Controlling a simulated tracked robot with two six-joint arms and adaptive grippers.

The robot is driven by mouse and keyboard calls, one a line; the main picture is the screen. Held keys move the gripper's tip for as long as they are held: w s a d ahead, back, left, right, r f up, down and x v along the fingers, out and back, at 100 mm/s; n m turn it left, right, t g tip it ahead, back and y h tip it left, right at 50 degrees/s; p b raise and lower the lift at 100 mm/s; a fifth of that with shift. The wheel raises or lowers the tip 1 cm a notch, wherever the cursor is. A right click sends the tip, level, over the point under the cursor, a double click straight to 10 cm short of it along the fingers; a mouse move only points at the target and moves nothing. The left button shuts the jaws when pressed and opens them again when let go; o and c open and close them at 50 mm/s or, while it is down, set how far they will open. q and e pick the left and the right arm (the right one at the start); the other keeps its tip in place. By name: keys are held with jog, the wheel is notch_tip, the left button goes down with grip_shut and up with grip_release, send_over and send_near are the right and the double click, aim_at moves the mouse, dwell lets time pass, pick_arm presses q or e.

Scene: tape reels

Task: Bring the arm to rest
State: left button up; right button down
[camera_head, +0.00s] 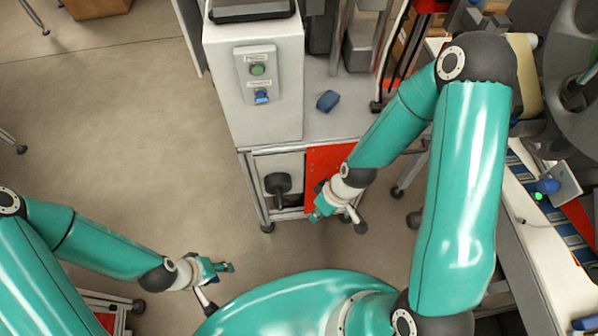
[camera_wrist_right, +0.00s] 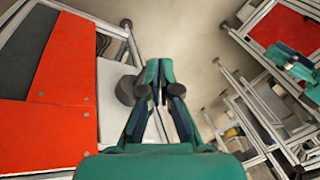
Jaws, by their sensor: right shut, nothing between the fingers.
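My right arm reaches down from the upper right in the head view. Its gripper (camera_head: 317,214) hangs over the floor beside a red-panelled stand. In the right wrist view the right gripper's fingers (camera_wrist_right: 159,72) meet at their tips, with nothing between them. My left arm comes in from the lower left in the head view. Its gripper (camera_head: 226,267) is above bare floor, and I see nothing held in it. The view is too small to tell whether its fingers are open or shut.
A white cabinet (camera_head: 225,75) with a green and a blue button stands at top centre. A blue object (camera_head: 328,101) lies on the grey top beside it. The red panel (camera_head: 325,163) is close to my right gripper. A white workbench (camera_head: 535,270) runs along the right. Open floor (camera_head: 120,130) lies left.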

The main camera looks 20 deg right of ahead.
jog(key=s+a+f+m, duration=0.3)
jog(key=s+f+m, duration=0.1)
jog(key=f+m, duration=0.1)
jog(key=shift+s+a+f+m, duration=0.2)
jog(key=shift+a+m, duration=0.15)
jog(key=shift+m, duration=0.15)
dwell(0.6)
